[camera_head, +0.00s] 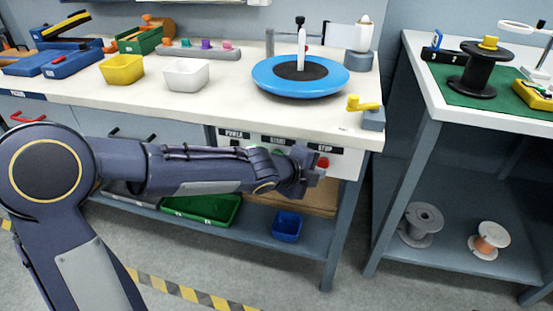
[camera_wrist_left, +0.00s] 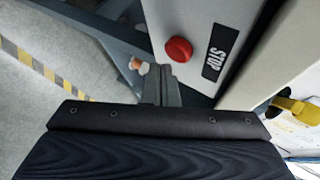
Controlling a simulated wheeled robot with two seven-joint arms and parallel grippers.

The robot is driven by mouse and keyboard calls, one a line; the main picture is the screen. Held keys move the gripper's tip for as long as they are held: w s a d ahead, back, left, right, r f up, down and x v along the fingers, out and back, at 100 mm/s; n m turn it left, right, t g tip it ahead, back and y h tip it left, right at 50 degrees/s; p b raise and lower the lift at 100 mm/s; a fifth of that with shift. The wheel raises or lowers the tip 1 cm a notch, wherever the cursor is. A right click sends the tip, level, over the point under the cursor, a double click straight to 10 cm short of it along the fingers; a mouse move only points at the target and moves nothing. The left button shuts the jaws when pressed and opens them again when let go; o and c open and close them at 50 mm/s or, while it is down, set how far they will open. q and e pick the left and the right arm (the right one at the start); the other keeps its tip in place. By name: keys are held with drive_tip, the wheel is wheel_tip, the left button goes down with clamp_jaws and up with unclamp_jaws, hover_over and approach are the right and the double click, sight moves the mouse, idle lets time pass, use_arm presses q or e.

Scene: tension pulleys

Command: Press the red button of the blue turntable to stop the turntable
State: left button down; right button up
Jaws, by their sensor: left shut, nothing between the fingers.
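The blue turntable (camera_head: 300,75) with a dark centre disc stands on the white bench top in the head view. The red button (camera_head: 323,162) is on a white panel (camera_head: 345,166) at the bench front, under the word STOP. In the left wrist view the red button (camera_wrist_left: 178,49) shows beside the STOP label (camera_wrist_left: 220,52). My left gripper (camera_head: 316,172) is shut and empty, close to the button in the head view. In the wrist view its fingers (camera_wrist_left: 160,85) end just below and left of the button; I cannot tell whether they touch the panel. My right gripper is not in view.
The panel also carries POWER and START labels, partly hidden by my left arm. A yellow-handled grey block (camera_head: 373,117) sits at the bench corner above. A shelf below holds a blue bin (camera_head: 287,226) and a green tray (camera_head: 203,208). A second table stands right, across a gap.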

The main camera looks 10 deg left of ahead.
use_arm(q)
drive_tip(key=shift+w, duration=0.4)
drive_tip(key=shift+w+p, duration=0.45)
drive_tip(key=shift+p, duration=0.05)
idle(0.6)
drive_tip(key=shift+s, duration=0.1)
idle(0.3)
drive_tip(key=shift+s+b, duration=0.45)
drive_tip(key=shift+s, duration=0.3)
drive_tip(key=shift+s+a+b, duration=0.1)
drive_tip(key=shift+s+b, duration=0.8)
drive_tip(key=shift+s, duration=1.65)
drive_tip(key=shift+a, duration=0.1)
